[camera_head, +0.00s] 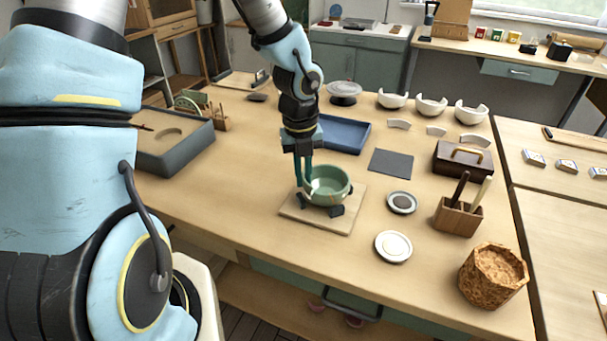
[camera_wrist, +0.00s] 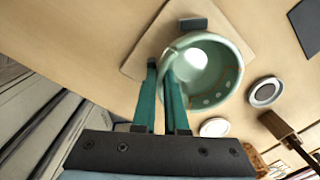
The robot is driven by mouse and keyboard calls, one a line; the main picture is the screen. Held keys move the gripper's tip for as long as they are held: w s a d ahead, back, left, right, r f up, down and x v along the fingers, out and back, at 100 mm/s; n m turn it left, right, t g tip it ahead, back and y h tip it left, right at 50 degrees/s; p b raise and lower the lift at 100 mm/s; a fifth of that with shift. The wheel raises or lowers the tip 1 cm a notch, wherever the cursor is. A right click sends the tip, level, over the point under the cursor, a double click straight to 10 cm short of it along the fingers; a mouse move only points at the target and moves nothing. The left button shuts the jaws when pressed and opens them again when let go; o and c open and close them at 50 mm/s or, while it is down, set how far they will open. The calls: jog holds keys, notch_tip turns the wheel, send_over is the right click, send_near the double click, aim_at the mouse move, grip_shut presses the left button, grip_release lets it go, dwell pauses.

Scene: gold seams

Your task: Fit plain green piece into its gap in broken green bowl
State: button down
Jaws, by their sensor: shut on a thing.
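The broken green bowl (camera_head: 338,188) stands upright on dark supports on a light wooden board (camera_head: 289,210). In the wrist view the bowl (camera_wrist: 230,75) shows its open inside, with a row of pale dots. My gripper (camera_head: 305,188) points down at the bowl's left side. In the wrist view its teal fingertips (camera_wrist: 160,64) are close together at the bowl's rim. They are shut on the plain green piece, which the fingers mostly hide. I cannot tell the piece's outline from the bowl wall, nor whether it is seated in the gap.
A white dish (camera_head: 393,247) and a dark-centred dish (camera_head: 402,202) lie right of the board. A brush holder (camera_head: 458,217) and cork-like pot (camera_head: 493,276) stand further right. A blue tray (camera_head: 345,134) is behind the bowl. The table's front left is clear.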

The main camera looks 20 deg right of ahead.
jog(key=shift+f, duration=0.3)
dwell(0.6)
jog(key=shift+p, duration=0.9)
dwell(1.2)
jog(key=shift+f, duration=0.3)
dwell(1.4)
jog(key=shift+c, duration=2)
grip_release()
jog(key=shift+r, duration=0.1)
jog(key=shift+r+p, duration=2.95)
jog(key=shift+p, duration=0.55)
